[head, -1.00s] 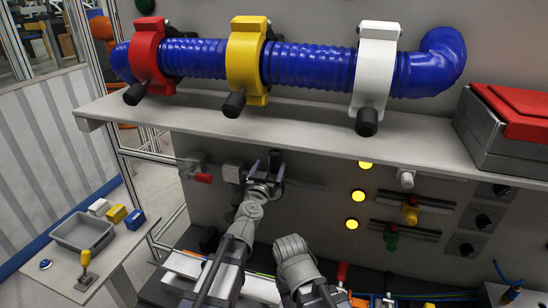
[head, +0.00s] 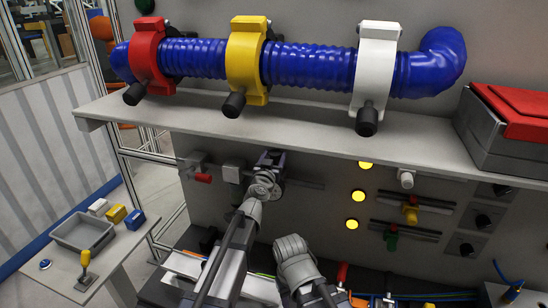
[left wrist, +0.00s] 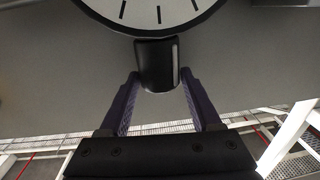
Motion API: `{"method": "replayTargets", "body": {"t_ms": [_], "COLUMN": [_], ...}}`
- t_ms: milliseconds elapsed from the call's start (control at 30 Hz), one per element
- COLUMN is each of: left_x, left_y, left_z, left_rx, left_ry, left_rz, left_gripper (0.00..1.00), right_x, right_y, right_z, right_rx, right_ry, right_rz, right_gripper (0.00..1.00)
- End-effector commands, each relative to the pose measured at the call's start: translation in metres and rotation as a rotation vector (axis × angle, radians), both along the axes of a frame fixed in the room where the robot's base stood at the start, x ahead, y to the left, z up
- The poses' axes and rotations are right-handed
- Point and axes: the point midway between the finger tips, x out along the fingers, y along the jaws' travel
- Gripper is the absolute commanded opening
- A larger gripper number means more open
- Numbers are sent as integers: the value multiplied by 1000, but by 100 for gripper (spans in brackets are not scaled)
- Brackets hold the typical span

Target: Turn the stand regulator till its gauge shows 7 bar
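The stand regulator's black knob (left wrist: 157,66) shows in the left wrist view, below a round white gauge (left wrist: 150,12). Only the lower part of the dial is in the picture, with several black tick marks. I cannot see a needle or read a value. My left gripper (left wrist: 160,78) has one purple finger on each side of the knob, the tips seemingly against its sides. In the head view my left gripper (head: 270,162) is at the back panel, under the shelf, and hides the regulator. Of my right arm only a grey link shows; its gripper is out of view.
The shelf (head: 300,128) overhangs my left gripper and bears a blue hose in red, yellow and white clamps. A red-handled valve (head: 203,178) is left of the gripper. Yellow lamps (head: 358,196) and yellow and green valves are to the right. A side table holds a grey tray (head: 84,233).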

Motion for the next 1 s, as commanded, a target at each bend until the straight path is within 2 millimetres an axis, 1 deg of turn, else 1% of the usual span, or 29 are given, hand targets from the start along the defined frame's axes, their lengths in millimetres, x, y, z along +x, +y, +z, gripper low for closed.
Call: {"method": "replayTargets", "body": {"t_ms": [33, 67, 500, 533, 767, 1000], "left_x": [0, 0, 0, 0, 1, 1], "left_y": [0, 0, 0, 0, 1, 3], "left_z": [0, 0, 0, 0, -2, -4], "left_rx": [0, 0, 0, 0, 2, 1], "left_ry": [0, 0, 0, 0, 8, 15], "left_rz": [0, 0, 0, 0, -15, -101], "left_gripper": [58, 54, 5, 2, 2, 2], "right_x": [0, 0, 0, 0, 0, 0], "right_y": [0, 0, 0, 0, 0, 0], "right_z": [0, 0, 0, 0, 0, -1], "right_rx": [0, 0, 0, 0, 0, 0], "right_ry": [0, 0, 0, 0, 0, 0], "right_rz": [0, 0, 0, 0, 0, 0], "right_gripper": [50, 50, 50, 50, 50, 50]}}
